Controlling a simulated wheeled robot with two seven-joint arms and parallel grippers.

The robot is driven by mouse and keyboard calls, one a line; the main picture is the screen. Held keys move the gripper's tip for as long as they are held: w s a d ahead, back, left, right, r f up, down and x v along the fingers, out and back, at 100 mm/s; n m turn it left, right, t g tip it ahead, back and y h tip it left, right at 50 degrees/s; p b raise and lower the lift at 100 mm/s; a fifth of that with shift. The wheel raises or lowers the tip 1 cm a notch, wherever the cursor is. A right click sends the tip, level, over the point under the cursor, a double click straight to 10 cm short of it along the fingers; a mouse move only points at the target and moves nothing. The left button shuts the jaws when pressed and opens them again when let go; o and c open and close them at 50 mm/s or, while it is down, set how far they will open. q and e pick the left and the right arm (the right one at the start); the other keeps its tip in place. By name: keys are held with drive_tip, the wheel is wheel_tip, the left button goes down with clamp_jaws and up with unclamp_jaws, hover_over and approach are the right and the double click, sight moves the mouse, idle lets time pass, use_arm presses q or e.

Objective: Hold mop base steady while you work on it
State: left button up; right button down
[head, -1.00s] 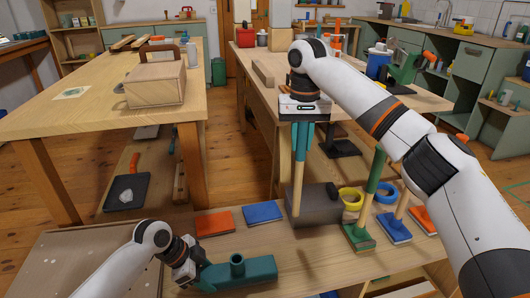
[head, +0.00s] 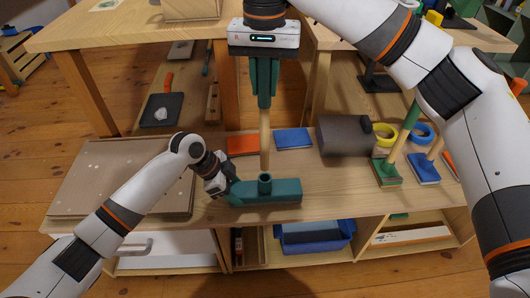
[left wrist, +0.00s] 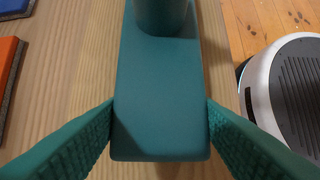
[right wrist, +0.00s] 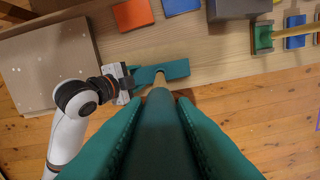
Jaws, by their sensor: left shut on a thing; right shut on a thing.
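The teal mop base (head: 282,192) lies flat on the low wooden bench, its round upright socket (head: 265,185) facing up. My left gripper (head: 229,189) is shut on the base's left end. In the left wrist view its fingers press both sides of the base (left wrist: 160,110). My right gripper (head: 264,88) is shut on the teal upper part of a handle (right wrist: 162,120). The handle's bare wooden shaft (head: 265,140) hangs upright, its lower end just above or behind the socket; I cannot tell whether they touch.
Orange (head: 242,145) and blue (head: 294,138) pads lie behind the base. A dark grey block (head: 343,138), yellow (head: 384,133) and blue (head: 422,132) rings and brushes with handles stand right. A cardboard sheet (head: 125,178) lies left. Workbenches stand behind.

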sight(265, 116)
drive_tip(key=shift+d+f, duration=0.1)
drive_tip(key=shift+f, duration=3.9)
drive_tip(key=c, duration=1.2)
unclamp_jaws()
drive_tip(key=shift+f, duration=0.1)
wheel_tip(265, 116, up, 12)
drive_tip(key=shift+r, duration=0.15)
use_arm(q)
drive_tip(key=o, duration=1)
drive_tip(key=shift+o, duration=0.4)
